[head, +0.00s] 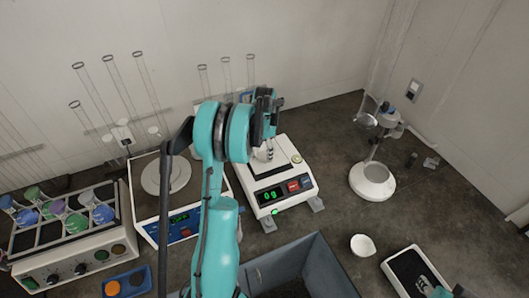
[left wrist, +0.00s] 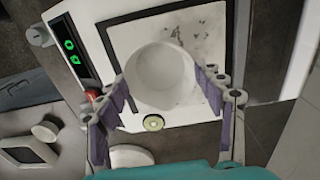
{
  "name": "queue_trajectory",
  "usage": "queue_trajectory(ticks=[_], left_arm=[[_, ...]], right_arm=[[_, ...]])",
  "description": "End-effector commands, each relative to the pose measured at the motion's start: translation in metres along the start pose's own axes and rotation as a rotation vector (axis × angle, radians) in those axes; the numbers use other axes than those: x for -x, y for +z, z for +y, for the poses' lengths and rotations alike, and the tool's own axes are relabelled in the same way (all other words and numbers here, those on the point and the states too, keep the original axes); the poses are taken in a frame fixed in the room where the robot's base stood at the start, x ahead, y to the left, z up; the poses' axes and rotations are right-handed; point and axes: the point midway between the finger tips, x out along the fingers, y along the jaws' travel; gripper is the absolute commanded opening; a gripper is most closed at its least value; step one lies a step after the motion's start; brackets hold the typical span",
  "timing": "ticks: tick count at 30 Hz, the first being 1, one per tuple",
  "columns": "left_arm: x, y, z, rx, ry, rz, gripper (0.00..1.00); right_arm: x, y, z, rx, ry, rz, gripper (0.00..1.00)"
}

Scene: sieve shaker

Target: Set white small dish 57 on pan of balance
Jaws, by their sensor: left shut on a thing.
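The balance (head: 287,196) stands in the middle of the bench with a lit green display reading 0 g. Its pan (left wrist: 204,30) is a pale square plate inside a dark frame. My left gripper (head: 266,150) is over the pan, pointing down. In the left wrist view, its fingers (left wrist: 160,88) are shut on a white small dish (left wrist: 160,75), one on each side. The dish is over the pan, but I cannot tell whether it touches it. No number on it is legible. At the lower right edge, only a dark and teal bit of what seems my right arm shows.
Another white dish (head: 362,245) lies right of the balance. A stand with a round white base (head: 372,182) is at the right. A grey bin (head: 318,258) is in front.

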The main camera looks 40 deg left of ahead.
Motion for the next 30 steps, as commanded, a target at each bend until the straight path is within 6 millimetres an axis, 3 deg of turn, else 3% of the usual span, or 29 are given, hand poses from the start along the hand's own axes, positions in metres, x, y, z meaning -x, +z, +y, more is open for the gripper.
queue_trajectory(ticks=[2, 13, 14, 16, 26, 30], left_arm=[[-0.010, 0.000, 0.000, 0.000, 0.000, 0.000, 0.41], [-0.014, 0.000, 0.000, 0.000, 0.000, 0.000, 0.41], [-0.013, 0.000, 0.000, 0.000, 0.000, 0.000, 0.73], [-0.013, 0.000, 0.000, 0.000, 0.000, 0.000, 0.89], [-0.011, 0.000, 0.000, 0.000, 0.000, 0.000, 0.89], [0.002, 0.000, 0.000, 0.000, 0.000, 0.000, 0.89]], right_arm=[[-0.002, 0.002, 0.000, 0.000, 0.000, 0.000, 0.40], [-0.005, 0.004, 0.000, 0.000, 0.000, 0.000, 0.40], [-0.005, 0.003, 0.000, 0.000, 0.000, 0.000, 0.40], [-0.004, 0.003, 0.000, 0.000, 0.000, 0.000, 0.40], [-0.003, 0.002, 0.000, 0.000, 0.000, 0.000, 0.40], [0.001, -0.001, 0.000, 0.000, 0.000, 0.000, 0.40]])
